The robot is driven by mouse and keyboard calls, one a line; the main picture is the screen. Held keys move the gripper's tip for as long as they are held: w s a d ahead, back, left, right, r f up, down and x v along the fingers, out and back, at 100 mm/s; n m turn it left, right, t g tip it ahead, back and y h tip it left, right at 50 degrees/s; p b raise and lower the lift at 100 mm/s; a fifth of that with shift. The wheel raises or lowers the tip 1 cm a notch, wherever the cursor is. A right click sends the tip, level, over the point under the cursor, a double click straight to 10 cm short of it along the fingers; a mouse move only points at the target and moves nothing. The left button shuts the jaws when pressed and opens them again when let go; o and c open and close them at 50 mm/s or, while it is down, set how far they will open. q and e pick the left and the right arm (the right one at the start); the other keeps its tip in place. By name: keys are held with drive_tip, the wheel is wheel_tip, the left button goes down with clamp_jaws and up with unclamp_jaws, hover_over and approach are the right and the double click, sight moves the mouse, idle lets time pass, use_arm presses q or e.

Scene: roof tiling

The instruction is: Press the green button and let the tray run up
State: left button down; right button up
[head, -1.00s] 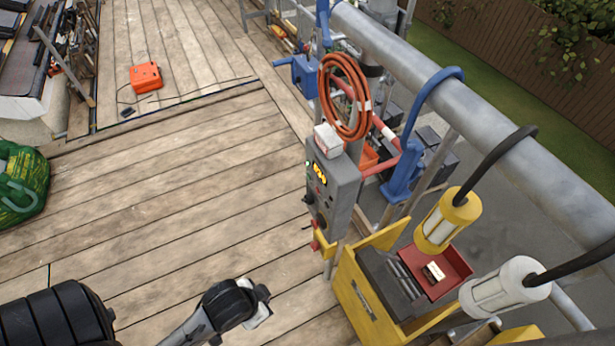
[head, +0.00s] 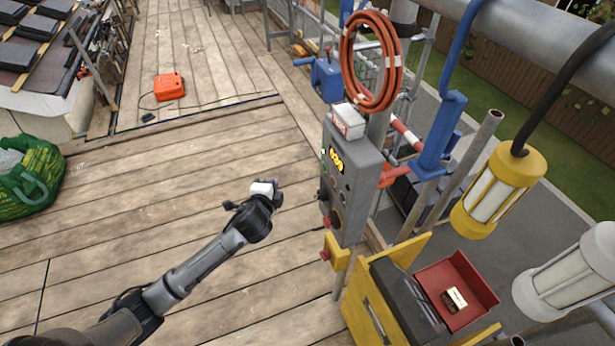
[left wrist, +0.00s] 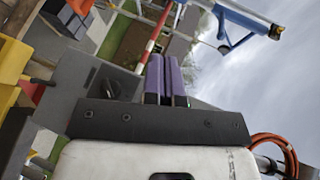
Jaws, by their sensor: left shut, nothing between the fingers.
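The grey control box (head: 350,185) stands upright on a post at the scaffold edge, with a lit amber display and several small buttons and knobs. A tiny green spot (head: 322,152) shows at its upper left edge; I cannot tell if it is the green button. My left gripper (head: 266,188) is left of the box, apart from it, above the deck. In the left wrist view its two purple fingers (left wrist: 166,65) are together and empty. A red tray (head: 475,280) sits by the yellow box at lower right; I cannot tell if it is the task's tray. My right gripper is out of view.
A red knob (head: 326,222) and a yellow-mounted red button (head: 325,254) are low on the box. An orange cable coil (head: 371,60) hangs above it. Yellow (head: 498,190) and white (head: 570,270) lamps hang to the right. The plank deck (head: 200,190) is mostly clear.

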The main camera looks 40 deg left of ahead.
sight(324, 167)
use_arm(q)
drive_tip(key=m+t, duration=0.1)
drive_tip(key=m, duration=0.3)
drive_tip(key=w+d+r+m+t+h, duration=0.1)
drive_tip(key=m, duration=0.2)
drive_tip(key=w+d+r+m+t+h, duration=0.1)
drive_tip(key=m+t, duration=0.1)
drive_tip(key=m, duration=0.2)
drive_tip(key=shift+d+r+m, duration=0.1)
drive_tip(key=shift+r+m, duration=0.05)
drive_tip(key=shift+m, duration=0.15)
drive_tip(key=w+d+b, duration=0.2)
drive_tip(key=w+d, duration=0.2)
drive_tip(key=w, duration=0.3)
drive_tip(key=shift+w+d, duration=0.15)
drive_tip(key=shift+w, duration=0.15)
